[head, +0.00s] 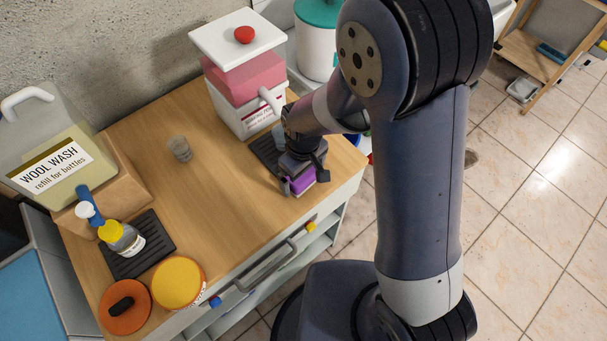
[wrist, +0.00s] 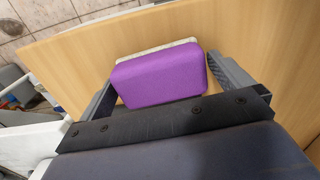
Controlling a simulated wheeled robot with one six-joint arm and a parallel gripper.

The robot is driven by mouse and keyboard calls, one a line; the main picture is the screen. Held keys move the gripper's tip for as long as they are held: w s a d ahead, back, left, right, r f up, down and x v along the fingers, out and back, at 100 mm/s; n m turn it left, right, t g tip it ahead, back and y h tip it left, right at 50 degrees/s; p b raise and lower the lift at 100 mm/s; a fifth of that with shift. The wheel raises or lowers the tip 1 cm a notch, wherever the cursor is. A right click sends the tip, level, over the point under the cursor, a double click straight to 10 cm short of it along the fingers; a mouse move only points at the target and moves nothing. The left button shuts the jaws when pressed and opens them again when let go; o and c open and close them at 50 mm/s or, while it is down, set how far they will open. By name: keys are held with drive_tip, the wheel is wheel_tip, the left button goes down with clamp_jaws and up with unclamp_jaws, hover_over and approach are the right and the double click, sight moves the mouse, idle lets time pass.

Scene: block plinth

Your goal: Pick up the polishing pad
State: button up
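The polishing pad, a purple block with a pale fuzzy layer along one side, lies on the wooden top near its front right edge in the head view (head: 302,182). In the wrist view the pad (wrist: 160,78) sits between the two fingers. My gripper (head: 297,180) is open and reaches down over the pad. In the wrist view the fingers (wrist: 163,80) stand on either side of it, with a narrow strip of wood showing at the right side. Contact at the left finger is hard to tell.
A dispenser with a red knob (head: 244,35) stands behind my gripper, beside a dark ribbed mat (head: 265,150). A small grey cup (head: 180,148) stands mid-top. A wool wash jug (head: 50,160), yellow-capped bottle (head: 122,238), yellow tub (head: 178,282) and orange disc (head: 125,307) are left.

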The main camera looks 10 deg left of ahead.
drive_tip(key=c, duration=0.7)
drive_tip(key=shift+r, duration=0.1)
drive_tip(key=shift+c, duration=0.2)
wheel_tip(320, 180, up, 10)
drive_tip(key=shift+f+b, duration=0.1)
drive_tip(key=shift+b, duration=0.4)
drive_tip(key=o, duration=0.4)
drive_tip(key=c, duration=0.3)
